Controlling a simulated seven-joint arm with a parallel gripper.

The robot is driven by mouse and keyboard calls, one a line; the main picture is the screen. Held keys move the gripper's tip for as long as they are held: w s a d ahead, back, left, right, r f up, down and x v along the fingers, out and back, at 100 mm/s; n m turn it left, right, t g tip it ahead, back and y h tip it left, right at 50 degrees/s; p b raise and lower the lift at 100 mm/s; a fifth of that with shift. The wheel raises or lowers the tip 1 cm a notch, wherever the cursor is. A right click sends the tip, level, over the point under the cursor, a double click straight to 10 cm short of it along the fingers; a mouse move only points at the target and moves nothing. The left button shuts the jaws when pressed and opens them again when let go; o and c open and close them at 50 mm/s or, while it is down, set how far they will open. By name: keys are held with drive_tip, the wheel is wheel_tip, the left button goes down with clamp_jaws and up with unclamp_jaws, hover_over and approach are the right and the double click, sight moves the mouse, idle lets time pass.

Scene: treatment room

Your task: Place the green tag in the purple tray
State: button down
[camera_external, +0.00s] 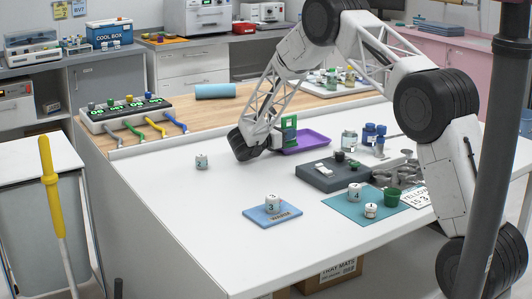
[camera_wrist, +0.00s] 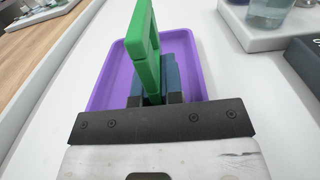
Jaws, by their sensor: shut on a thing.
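The green tag (camera_wrist: 143,45) stands upright between the fingers of my gripper (camera_wrist: 155,98) in the wrist view. My gripper is shut on it. The purple tray (camera_wrist: 103,80) lies beyond and beneath the tag in that view. In the external view the green tag (camera_external: 289,128) is at my gripper (camera_external: 279,141), in front of the left part of the purple tray (camera_external: 311,140). I cannot tell whether the tag touches the tray floor.
A dark grey block (camera_external: 325,177) stands right of the tray, with jars behind it. A blue mat (camera_external: 256,215) and a teal mat (camera_external: 345,208) hold numbered white containers. The table's left front is clear.

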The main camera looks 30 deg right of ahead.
drive_tip(key=shift+f, duration=0.5)
drive_tip(key=shift+f, duration=0.15)
drive_tip(key=c, duration=1.3)
unclamp_jaws()
drive_tip(key=shift+o, duration=0.2)
drive_tip(key=shift+r, duration=0.2)
drive_tip(key=shift+a, duration=3.75)
drive_tip(key=shift+r, duration=0.1)
